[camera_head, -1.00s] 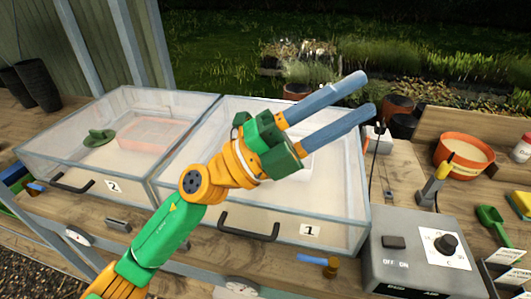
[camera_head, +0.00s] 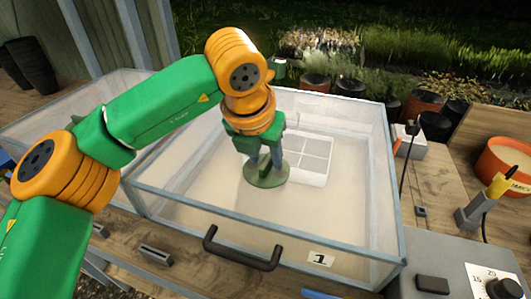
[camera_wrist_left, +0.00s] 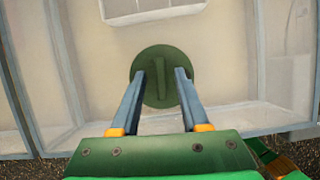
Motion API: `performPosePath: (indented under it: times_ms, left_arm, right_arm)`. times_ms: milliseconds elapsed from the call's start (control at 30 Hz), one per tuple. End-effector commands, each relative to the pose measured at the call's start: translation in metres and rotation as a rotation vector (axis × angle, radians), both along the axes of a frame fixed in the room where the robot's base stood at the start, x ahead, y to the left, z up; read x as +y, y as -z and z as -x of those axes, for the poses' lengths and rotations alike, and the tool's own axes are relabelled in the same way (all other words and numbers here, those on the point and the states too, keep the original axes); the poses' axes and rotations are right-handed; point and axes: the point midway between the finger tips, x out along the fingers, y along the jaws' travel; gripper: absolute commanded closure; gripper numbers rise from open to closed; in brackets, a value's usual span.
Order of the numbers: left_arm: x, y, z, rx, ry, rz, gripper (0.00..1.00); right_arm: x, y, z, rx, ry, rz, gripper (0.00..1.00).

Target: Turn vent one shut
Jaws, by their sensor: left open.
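Vent one is a round green disc (camera_head: 268,181) with a raised ridge across it, on the clear lid of the box (camera_head: 340,247) labelled 1. It also shows in the left wrist view (camera_wrist_left: 158,95), with its ridge running between the fingers. My left gripper (camera_head: 264,160) points down over the vent from above. Its two grey-blue fingers (camera_wrist_left: 157,73) are open, one on each side of the ridge, with gaps left and right. I cannot tell how close the tips are to the disc. My right gripper is not in view.
A white tray (camera_head: 302,158) shows through the lid beside the vent. A black handle (camera_head: 240,255) is on the box front. Box 2 (camera_head: 62,118) stands at left, partly behind my arm. A grey control box (camera_head: 445,270) is at lower right.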

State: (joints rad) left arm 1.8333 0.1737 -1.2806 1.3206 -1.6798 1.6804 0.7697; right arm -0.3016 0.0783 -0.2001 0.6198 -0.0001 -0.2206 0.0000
Motion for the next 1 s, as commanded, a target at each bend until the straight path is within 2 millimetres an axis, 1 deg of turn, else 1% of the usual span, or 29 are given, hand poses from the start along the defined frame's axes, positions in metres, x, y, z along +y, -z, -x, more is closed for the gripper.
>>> performPosePath:
  times_ms: [167, 200, 267, 300, 333, 600, 767, 1000]
  left_arm:
    - [-0.0002, 0.0003, 0.0000, -0.001, 0.000, 0.001, 0.55]
    - [-0.0002, 0.0003, 0.0000, -0.001, 0.001, 0.001, 0.66]
    - [-0.0003, 0.0002, 0.0000, -0.001, 0.001, 0.001, 0.82]
    - [-0.0003, 0.0002, 0.0000, 0.000, 0.002, 0.002, 0.93]
    - [-0.0003, 0.0002, 0.0000, 0.000, 0.002, 0.002, 1.00]
    - [-0.0003, 0.0001, 0.0000, 0.000, 0.005, 0.002, 1.00]
    - [0.0000, -0.0004, -0.0003, 0.000, 0.039, 0.003, 1.00]
    - [0.0008, -0.0017, -0.0009, 0.000, 0.187, 0.005, 1.00]
  right_arm:
    - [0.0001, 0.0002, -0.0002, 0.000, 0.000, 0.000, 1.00]
    - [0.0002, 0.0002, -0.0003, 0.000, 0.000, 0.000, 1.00]
    - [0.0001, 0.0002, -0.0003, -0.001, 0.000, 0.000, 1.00]
    - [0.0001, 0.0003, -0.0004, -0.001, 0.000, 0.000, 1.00]
    - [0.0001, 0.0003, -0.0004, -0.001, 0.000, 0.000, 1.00]
    - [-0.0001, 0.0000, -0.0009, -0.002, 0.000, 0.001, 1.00]
    - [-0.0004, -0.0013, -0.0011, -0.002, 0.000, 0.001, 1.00]
    - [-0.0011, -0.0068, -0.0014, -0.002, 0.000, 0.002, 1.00]
